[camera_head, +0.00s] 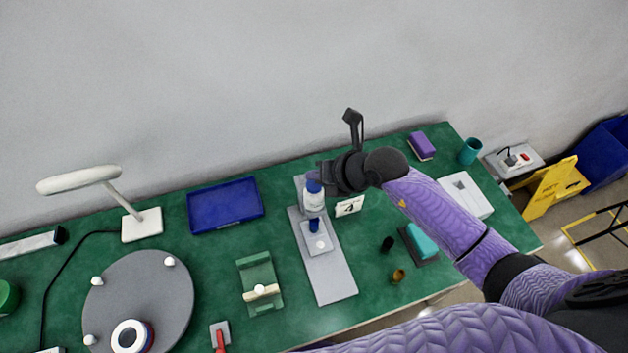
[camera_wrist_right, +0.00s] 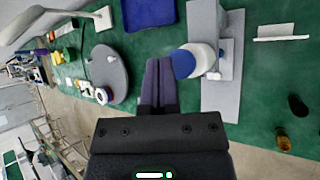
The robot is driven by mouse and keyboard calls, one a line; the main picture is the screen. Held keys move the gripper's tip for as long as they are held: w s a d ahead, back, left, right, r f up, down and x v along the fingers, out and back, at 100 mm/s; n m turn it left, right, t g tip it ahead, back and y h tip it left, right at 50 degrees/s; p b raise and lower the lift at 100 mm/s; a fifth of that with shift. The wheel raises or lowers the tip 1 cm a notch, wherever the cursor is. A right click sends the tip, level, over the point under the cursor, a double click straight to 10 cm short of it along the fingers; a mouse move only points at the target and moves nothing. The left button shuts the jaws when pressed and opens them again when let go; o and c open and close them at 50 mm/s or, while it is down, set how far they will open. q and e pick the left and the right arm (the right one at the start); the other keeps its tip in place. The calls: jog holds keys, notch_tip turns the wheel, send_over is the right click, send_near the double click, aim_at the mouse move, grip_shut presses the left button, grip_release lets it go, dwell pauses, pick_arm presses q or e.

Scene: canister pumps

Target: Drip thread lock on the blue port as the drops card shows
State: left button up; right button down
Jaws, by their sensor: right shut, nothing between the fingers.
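A white bottle with a blue top (camera_head: 313,197) shows over the grey plate (camera_head: 330,276); it also shows in the wrist view (camera_wrist_right: 203,58). Just below it in the head view, a small blue cylinder (camera_head: 314,225), perhaps the blue port, stands on a pale block with a white knob (camera_head: 320,245). A small white card with a dark mark (camera_head: 349,206), perhaps the drops card, stands to the right; its print is too small to read. My right gripper (camera_head: 325,174) is shut and empty beside the bottle's top; its fingers (camera_wrist_right: 158,84) show left of the bottle. My left gripper is out of view.
A blue tray (camera_head: 225,205) lies at the back, with a white lamp (camera_head: 141,224) and grey turntable (camera_head: 165,303) to its left. A green fixture (camera_head: 258,272) is nearer. Right of the plate are a black cup (camera_head: 387,244), an amber one (camera_head: 398,276) and a teal block (camera_head: 421,241).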

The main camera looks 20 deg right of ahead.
aim_at(317, 186)
jog(key=shift+f, duration=0.45)
jog(key=shift+f+b, duration=0.6)
dwell(0.6)
jog(key=shift+r, duration=0.1)
jog(key=shift+r+p, duration=0.95)
jog(key=shift+p, duration=0.2)
notch_tip(317, 186, up, 5)
jog(key=p, duration=0.5)
jog(key=shift+r, duration=0.1)
